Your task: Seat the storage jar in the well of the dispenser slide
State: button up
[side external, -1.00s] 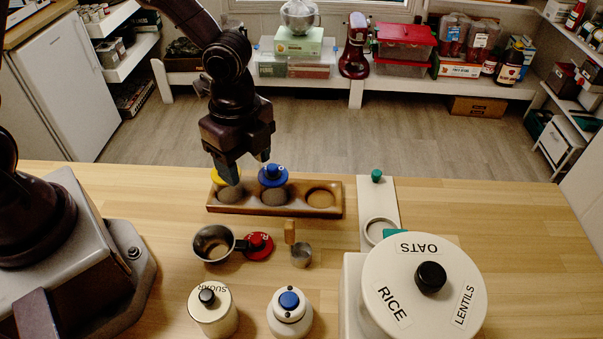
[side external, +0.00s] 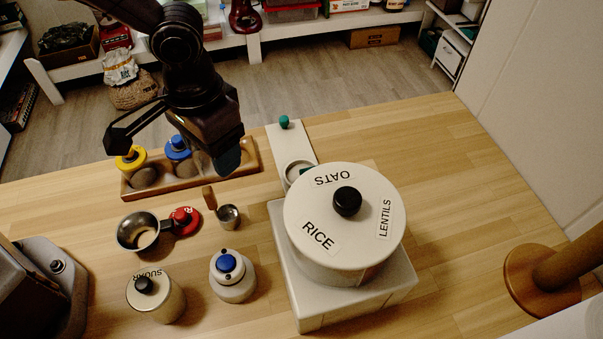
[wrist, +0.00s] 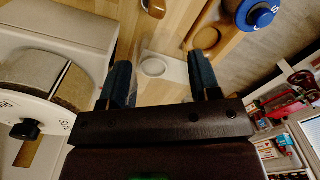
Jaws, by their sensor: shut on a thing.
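My gripper (side external: 228,160) is above the right end of the wooden tray, with one dark fingertip showing in the side view. In the wrist view my gripper (wrist: 160,80) has its fingers apart, shut on what seems to be a clear storage jar (wrist: 136,48). The jar shows only as faint glassy edges; its base and contents are unclear. The white dispenser slide (side external: 286,142) has a teal knob at its far end. Its round well (side external: 298,170) looks empty and lies right of my gripper.
The dispenser drum (side external: 345,220) stands beside the well. The tray (side external: 240,165) holds yellow-lidded (side external: 132,158) and blue-lidded (side external: 178,148) jars. A steel cup (side external: 138,232), red lid (side external: 186,220), scoop (side external: 228,215), sugar canister (side external: 155,295) and blue-knobbed canister (side external: 232,275) stand nearer.

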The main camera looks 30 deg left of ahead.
jog(key=shift+w+a+r+n, duration=0.1)
jog(key=shift+w+n, duration=0.2)
jog(key=shift+n, duration=1.7)
jog(key=shift+w, duration=0.15)
jog(key=w+d+f, duration=0.4)
jog(key=w+d, duration=0.1)
jog(key=w, duration=0.3)
send_near(302, 162)
jog(key=s+f, duration=0.1)
jog(key=s+d+f, duration=0.1)
jog(key=shift+s+f, duration=0.3)
jog(key=shift+s, duration=0.1)
jog(key=shift+w+d+f, duration=0.15)
jog(key=shift+w+f, duration=0.05)
jog(key=shift+f, duration=1.55)
jog(key=shift+f, duration=0.1)
